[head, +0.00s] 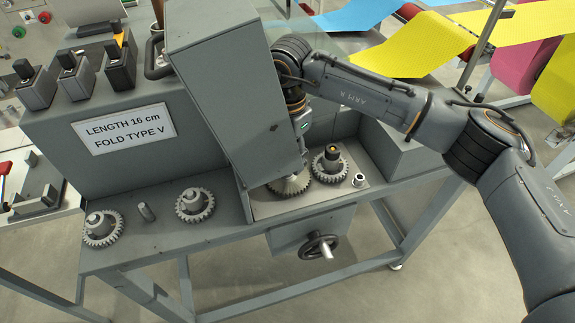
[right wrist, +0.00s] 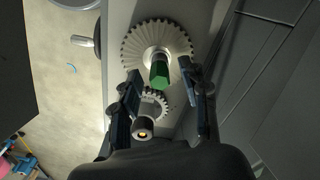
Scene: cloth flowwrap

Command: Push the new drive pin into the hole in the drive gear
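In the right wrist view, a green pin (right wrist: 160,73) is at the hub of a large toothed gear (right wrist: 133,42); I cannot tell how deep it sits. My right gripper (right wrist: 165,76) is open, its fingers apart on either side of the pin with gaps. A smaller gear (right wrist: 153,103) with a dark post tipped orange lies nearer. In the head view the large gear (head: 290,185) shows partly below the grey housing, and the smaller gear (head: 330,167) stands beside it. The housing hides my right gripper and the green pin there. My left gripper is not in view.
The tall grey housing (head: 220,90) stands close beside my right arm. A short metal sleeve (head: 358,180) stands on the plate's right. Two loose gears (head: 102,229) (head: 195,206) and a grey pin (head: 146,212) lie on the bench at left. A handwheel (head: 319,245) hangs below.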

